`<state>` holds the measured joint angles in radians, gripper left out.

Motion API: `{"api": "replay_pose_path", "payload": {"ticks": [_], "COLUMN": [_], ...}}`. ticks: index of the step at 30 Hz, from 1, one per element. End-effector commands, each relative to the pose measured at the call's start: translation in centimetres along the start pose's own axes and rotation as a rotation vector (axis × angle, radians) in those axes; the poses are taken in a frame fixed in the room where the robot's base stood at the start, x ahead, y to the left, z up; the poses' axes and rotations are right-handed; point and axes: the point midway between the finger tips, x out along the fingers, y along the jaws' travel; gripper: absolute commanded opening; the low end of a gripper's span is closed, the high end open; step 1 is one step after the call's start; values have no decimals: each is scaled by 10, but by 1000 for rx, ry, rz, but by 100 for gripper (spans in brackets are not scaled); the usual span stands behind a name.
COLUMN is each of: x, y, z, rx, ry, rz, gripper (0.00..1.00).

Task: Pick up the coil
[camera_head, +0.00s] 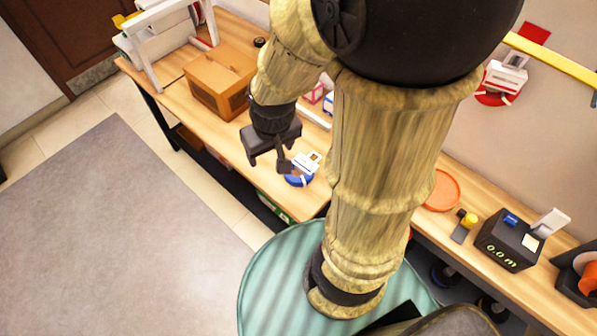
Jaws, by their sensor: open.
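No object here is clearly recognisable as the coil. A small rounded blue item with a white part (300,180) lies on the wooden workbench (215,150) and may be it. My gripper (269,163) is open and looks empty, just left of and above this item in the head view. The gripper partly overlaps the bench edge in the picture, and I cannot tell its height over the bench. A similar red and white item (495,97) sits by the wall at the upper right.
A cardboard box (215,85) and a white frame-like device (150,40) stand on the bench at the left. An orange disc (441,192), a black box with a green display (507,243) and small tools lie at the right. My arm hides the middle bench. Grey floor (100,230) is clear.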

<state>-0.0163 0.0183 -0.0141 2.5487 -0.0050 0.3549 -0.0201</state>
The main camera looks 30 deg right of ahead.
Motion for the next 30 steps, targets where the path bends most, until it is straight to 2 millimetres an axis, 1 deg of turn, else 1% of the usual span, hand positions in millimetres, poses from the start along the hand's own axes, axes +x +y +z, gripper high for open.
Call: {"api": "replay_pose_path", "payload": {"ticks": [1,4,5,15,21,24,27,30], "x": [9,30,39,150,208,232,250,258], "y": [0,-2,-2,3,11,14,15,15], "z": [-1,-6,-8,-27,-40,-49,-60,-69], "rx": [-25,-114,-150,-677,-1015,-1186,-1339,-1447], "ry": [-17,-61,-79,-336,-508,-601,-689,-756], "rz": [1,9,13,118,224,290,355,405], "gripper": [80,99,100,100,100,100,100,100]}}
